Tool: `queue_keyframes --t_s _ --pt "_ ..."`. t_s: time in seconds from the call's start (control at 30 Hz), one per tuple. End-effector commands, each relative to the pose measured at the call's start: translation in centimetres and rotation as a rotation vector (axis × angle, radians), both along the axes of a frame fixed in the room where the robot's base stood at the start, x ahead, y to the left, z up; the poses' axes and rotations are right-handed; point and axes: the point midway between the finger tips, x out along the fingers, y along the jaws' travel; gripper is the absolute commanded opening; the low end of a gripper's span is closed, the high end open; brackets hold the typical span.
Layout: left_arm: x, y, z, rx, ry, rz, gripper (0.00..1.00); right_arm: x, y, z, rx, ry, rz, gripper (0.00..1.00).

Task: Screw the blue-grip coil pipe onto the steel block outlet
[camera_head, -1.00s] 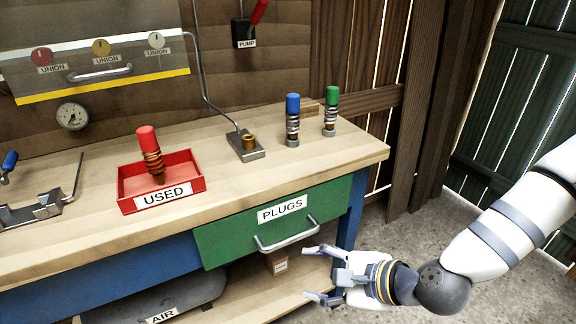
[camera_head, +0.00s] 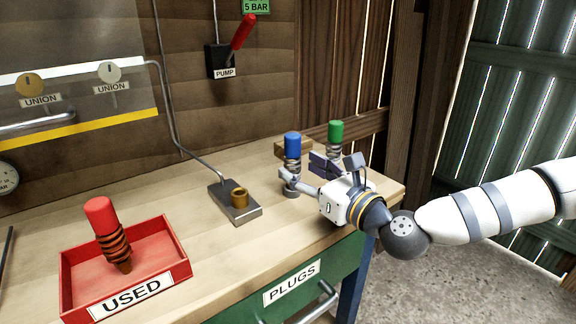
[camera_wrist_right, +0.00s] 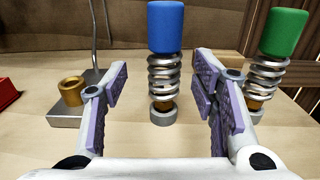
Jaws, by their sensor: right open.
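The blue-grip coil pipe (camera_head: 292,150) stands upright on the bench, with a blue cap over a silver coil. In the right wrist view the same blue-grip coil pipe (camera_wrist_right: 164,60) stands between the two fingers. My right gripper (camera_head: 305,172) is open around it; in the wrist view the fingers (camera_wrist_right: 165,95) show a gap on both sides. The steel block (camera_head: 236,210) lies on the bench to the left, with a brass outlet (camera_head: 239,196) on top; the block also shows in the wrist view (camera_wrist_right: 75,112). My left gripper is not in view.
A green-grip coil pipe (camera_head: 335,138) stands just right of the blue one, close to my right gripper. A red USED tray (camera_head: 178,248) holds a red-grip coil pipe (camera_head: 107,225). A thin pipe (camera_head: 170,110) runs from the wall to the block.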

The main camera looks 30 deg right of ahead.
Motion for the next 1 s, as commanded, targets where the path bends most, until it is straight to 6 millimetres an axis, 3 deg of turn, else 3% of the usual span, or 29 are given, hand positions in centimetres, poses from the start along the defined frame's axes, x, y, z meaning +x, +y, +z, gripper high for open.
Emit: queue_keyframes --t_s 0.2,0.47,0.57,0.7,0.73,1.0 --pt "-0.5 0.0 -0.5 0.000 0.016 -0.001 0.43 4.0 -0.1 0.2 -0.004 0.000 0.003 0.54" --pt "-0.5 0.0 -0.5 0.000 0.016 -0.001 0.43 4.7 -0.1 0.5 -0.001 -0.004 0.001 0.54" --pt "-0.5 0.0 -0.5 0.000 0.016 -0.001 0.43 4.7 -0.1 0.5 -0.001 -0.004 0.001 0.35" --pt "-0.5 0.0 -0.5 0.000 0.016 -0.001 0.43 4.6 -0.1 0.5 -0.001 -0.004 0.002 0.04" --pt "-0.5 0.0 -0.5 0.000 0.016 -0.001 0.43 4.6 -0.1 0.5 -0.001 -0.004 0.002 0.00" --pt "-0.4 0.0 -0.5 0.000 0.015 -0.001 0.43 4.6 -0.1 0.6 -0.001 -0.005 0.002 0.00"
